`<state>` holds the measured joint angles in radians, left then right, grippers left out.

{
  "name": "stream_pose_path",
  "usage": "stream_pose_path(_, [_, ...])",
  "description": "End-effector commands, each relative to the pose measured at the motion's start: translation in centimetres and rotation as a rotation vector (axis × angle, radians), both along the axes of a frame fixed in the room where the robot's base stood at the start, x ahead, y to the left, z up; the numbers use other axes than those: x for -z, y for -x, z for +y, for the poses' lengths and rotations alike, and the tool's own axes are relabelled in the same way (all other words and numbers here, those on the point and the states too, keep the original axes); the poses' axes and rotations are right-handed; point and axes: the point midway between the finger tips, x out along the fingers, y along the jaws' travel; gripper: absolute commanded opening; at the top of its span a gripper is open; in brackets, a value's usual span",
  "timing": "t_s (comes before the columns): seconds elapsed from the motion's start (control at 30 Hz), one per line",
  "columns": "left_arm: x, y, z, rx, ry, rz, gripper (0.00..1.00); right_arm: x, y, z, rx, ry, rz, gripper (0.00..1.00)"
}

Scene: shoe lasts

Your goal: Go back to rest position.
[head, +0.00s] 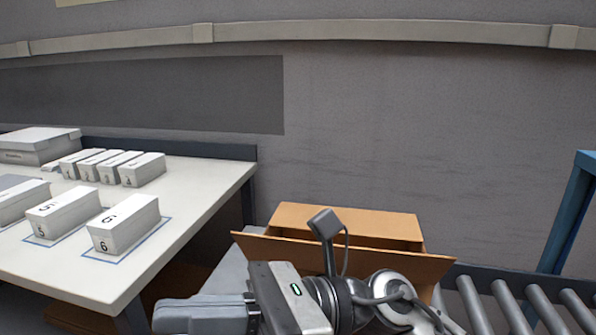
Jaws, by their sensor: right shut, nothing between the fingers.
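My right gripper (203,315) shows at the bottom of the head view, its arm coming in from the lower right. Its grey fingers point left and are shut with nothing between them. It is in front of an open cardboard box (345,220) and to the right of the white table's front corner. My left gripper is not in view.
The white table (190,190) at left holds several white numbered blocks (124,224) and a flat grey-white box (38,146). A roller conveyor (505,305) and a blue post (568,215) stand at right. A grey wall closes the back.

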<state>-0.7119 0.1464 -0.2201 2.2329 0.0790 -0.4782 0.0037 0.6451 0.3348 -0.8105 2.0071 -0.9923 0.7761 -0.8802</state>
Motion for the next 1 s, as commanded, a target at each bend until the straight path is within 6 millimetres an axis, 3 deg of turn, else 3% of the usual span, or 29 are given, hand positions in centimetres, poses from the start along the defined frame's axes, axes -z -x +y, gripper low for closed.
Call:
stream_pose_path(0.07, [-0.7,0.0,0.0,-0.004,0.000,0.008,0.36,-1.6,-2.3,-1.5,0.060,-0.147,0.380,0.00])
stream_pose_path(0.17, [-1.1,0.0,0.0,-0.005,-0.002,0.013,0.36,-1.1,-6.2,-4.5,0.125,-0.323,0.845,0.00])
stream_pose_path(0.27, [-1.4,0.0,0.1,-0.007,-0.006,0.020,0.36,2.3,-9.8,-8.3,0.186,-0.506,1.309,0.00])
stream_pose_path(0.37, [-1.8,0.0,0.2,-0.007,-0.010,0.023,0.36,8.3,-11.6,-12.4,0.244,-0.703,1.763,0.00])
stream_pose_path(0.5, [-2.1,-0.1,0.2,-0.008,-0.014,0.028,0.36,17.7,-10.2,-17.3,0.314,-0.984,2.293,0.00])
stream_pose_path(0.6, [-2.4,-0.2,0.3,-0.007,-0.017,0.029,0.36,23.4,-7.2,-19.7,0.358,-1.176,2.581,0.00])
stream_pose_path(0.7, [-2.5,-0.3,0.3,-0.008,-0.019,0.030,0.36,27.4,-3.9,-21.3,0.395,-1.337,2.783,0.00])
stream_pose_path(0.73, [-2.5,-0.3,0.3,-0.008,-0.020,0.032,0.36,28.3,-3.1,-21.6,-0.395,1.353,-2.774,0.00])
stream_pose_path(0.83, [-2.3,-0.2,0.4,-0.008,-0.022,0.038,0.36,30.2,-0.9,-22.3,-0.379,1.329,-2.634,0.00])
stream_pose_path(1.0, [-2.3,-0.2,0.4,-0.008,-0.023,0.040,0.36,31.2,0.3,-22.7,-0.370,1.315,-2.561,0.00])
